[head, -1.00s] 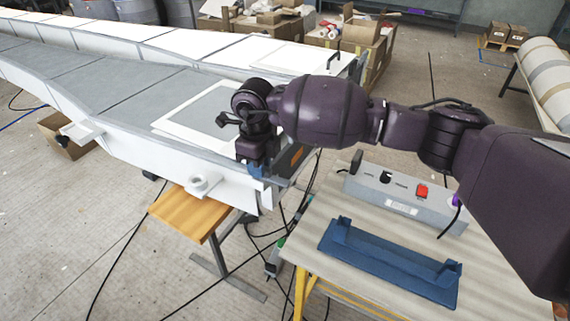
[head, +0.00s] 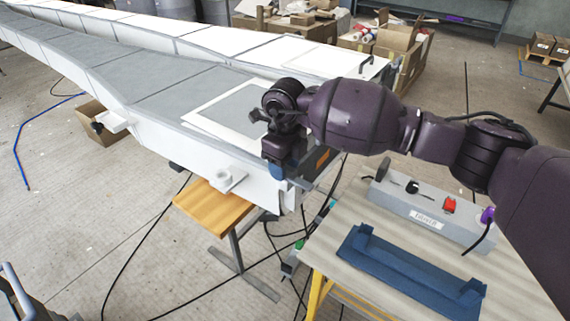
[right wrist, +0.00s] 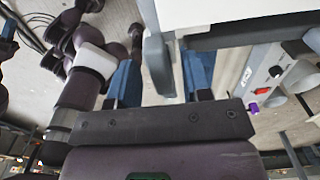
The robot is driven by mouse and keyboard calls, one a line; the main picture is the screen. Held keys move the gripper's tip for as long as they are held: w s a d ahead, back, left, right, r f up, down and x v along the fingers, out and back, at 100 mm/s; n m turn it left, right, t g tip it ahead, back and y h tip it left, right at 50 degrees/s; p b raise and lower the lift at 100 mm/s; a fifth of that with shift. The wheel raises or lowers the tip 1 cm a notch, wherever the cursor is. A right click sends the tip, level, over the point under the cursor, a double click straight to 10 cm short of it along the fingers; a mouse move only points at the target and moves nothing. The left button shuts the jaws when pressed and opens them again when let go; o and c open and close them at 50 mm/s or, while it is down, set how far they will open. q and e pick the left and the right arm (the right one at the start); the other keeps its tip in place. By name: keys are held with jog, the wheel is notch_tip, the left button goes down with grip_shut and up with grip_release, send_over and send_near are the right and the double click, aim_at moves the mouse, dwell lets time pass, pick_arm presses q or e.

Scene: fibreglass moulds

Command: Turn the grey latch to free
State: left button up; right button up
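The white mould (head: 150,135) with grey panels runs from the far left to its near end at the picture's middle. My right gripper (head: 276,170) is at that near end, by the corner. In the right wrist view, its two blue fingers (right wrist: 160,82) stand apart. The grey latch (right wrist: 157,60) shows as a lever between them, with a visible gap on either side. In the head view a small part of the latch (head: 301,184) sticks out beside the blue fingers. The rest of it is hidden behind the gripper. My left gripper is not in the head view.
A bench (head: 345,217) at the right carries a grey control box (head: 432,212) with a red switch and a blue tray (head: 410,272). A wooden-topped stand (head: 208,208) is under the mould end. Black cables lie on the floor between. A second mould stands behind.

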jog(key=shift+r, duration=0.1)
jog(key=shift+r, duration=0.3)
notch_tip(320, 180, up, 10)
dwell(0.4)
